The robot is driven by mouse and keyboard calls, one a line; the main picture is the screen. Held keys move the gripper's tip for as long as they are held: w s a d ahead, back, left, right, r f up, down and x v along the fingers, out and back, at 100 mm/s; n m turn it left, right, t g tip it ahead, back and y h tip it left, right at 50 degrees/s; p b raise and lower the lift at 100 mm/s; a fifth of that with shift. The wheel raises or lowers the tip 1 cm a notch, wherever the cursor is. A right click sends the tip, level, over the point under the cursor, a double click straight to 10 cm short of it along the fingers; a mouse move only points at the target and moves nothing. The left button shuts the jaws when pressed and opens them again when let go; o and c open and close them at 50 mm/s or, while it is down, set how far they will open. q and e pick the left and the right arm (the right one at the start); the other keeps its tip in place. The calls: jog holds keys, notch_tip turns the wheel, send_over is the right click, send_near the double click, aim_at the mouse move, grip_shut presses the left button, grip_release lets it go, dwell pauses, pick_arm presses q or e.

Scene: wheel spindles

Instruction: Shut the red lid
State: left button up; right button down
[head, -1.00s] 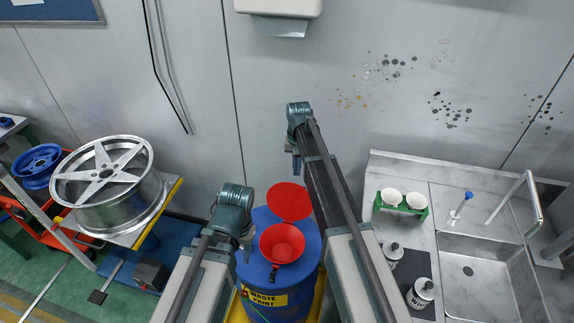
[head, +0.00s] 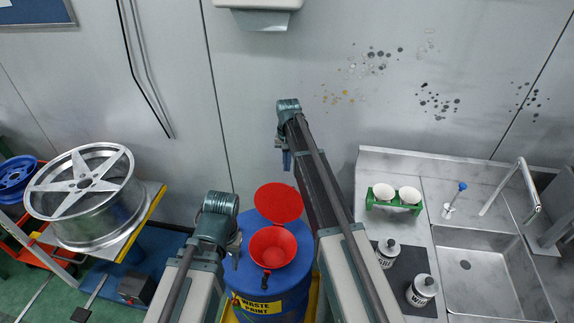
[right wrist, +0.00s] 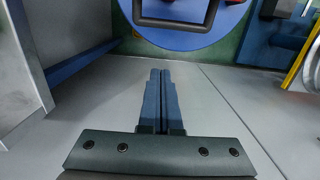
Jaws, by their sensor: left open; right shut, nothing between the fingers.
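The red lid (head: 278,203) stands open, tilted up behind the red funnel (head: 272,247) on top of the blue waste paint drum (head: 244,277). My right gripper (head: 287,160) is beyond the lid, close to the grey wall, shut and empty; its closed blue fingers also show in the right wrist view (right wrist: 160,75). My left gripper (head: 235,259) is open, beside the funnel on its left; its fingers are small and partly hidden by my arm.
The wall is close behind the drum.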

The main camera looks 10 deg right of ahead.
aim_at(280, 200)
notch_tip(280, 200, down, 6)
jog(key=b, duration=0.5)
pick_arm(q)
notch_tip(280, 200, down, 4)
jog(key=p, duration=0.2)
jog(key=shift+r+p, duration=0.2)
jog(key=shift+p, duration=0.1)
pick_arm(e)
jog(key=s, duration=0.1)
jog(key=s+a+r, duration=0.1)
jog(key=s+r, duration=0.1)
jog(key=shift+s+a+r, duration=0.2)
jog(key=shift+s+a, duration=0.1)
jog(key=shift+s, duration=0.1)
jog(key=shift+s, duration=0.1)
